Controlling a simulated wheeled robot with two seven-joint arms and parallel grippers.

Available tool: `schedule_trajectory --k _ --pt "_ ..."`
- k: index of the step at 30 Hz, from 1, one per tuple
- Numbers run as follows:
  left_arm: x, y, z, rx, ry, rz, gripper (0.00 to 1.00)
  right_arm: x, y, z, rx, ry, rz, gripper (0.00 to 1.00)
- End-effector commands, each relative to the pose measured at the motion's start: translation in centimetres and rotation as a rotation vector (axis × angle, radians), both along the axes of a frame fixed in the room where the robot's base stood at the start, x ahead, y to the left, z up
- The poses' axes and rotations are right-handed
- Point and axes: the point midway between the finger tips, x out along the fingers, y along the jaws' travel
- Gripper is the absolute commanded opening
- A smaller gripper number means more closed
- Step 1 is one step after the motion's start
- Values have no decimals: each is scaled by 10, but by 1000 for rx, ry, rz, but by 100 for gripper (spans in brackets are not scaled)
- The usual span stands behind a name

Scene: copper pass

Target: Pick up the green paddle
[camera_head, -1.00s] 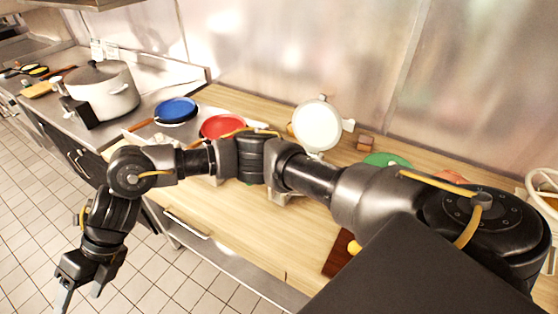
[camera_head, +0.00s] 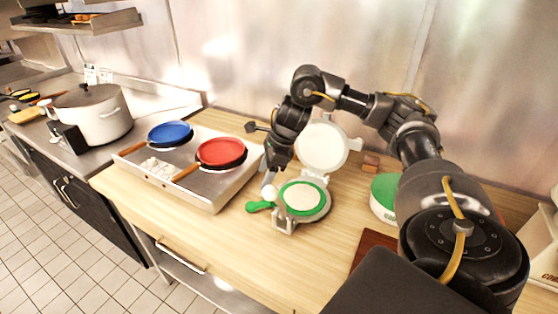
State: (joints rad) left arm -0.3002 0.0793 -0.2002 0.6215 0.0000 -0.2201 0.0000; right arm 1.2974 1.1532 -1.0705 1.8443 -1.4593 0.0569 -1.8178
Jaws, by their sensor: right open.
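A green-rimmed disc with a pale centre (camera_head: 318,185) lies on the lower plate of an open white press. A green handle (camera_head: 257,207) sticks out to the left of the press; it looks like part of the same paddle, but I cannot tell whether they join. My right gripper (camera_head: 271,182) points down just left of the disc, above the green handle and apart from it as far as I can see. It is open, and its fingertips are small and partly hidden. A pale rounded knob sits at the fingertips. My left gripper is not in view.
The press's round white lid (camera_head: 322,147) stands raised behind the plate. A steel hot plate (camera_head: 212,192) at the left holds a blue pan (camera_head: 170,132) and a red pan (camera_head: 220,151). A green-topped round tub (camera_head: 385,190) stands right of the press. The wooden counter's front left is clear.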

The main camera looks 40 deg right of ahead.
Motion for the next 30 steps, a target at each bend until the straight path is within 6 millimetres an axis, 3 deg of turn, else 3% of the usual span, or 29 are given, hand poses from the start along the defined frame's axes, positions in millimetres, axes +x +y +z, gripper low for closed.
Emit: schedule_trajectory --k 4,12,20,30 --pt "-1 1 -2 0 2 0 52 1 2 -8 0 3 1 60" --pt "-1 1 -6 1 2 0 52 10 16 -44 2 4 2 60" --pt "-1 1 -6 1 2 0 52 14 19 -52 1 1 2 60" --pt "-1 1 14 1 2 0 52 15 35 -85 3 7 2 60"
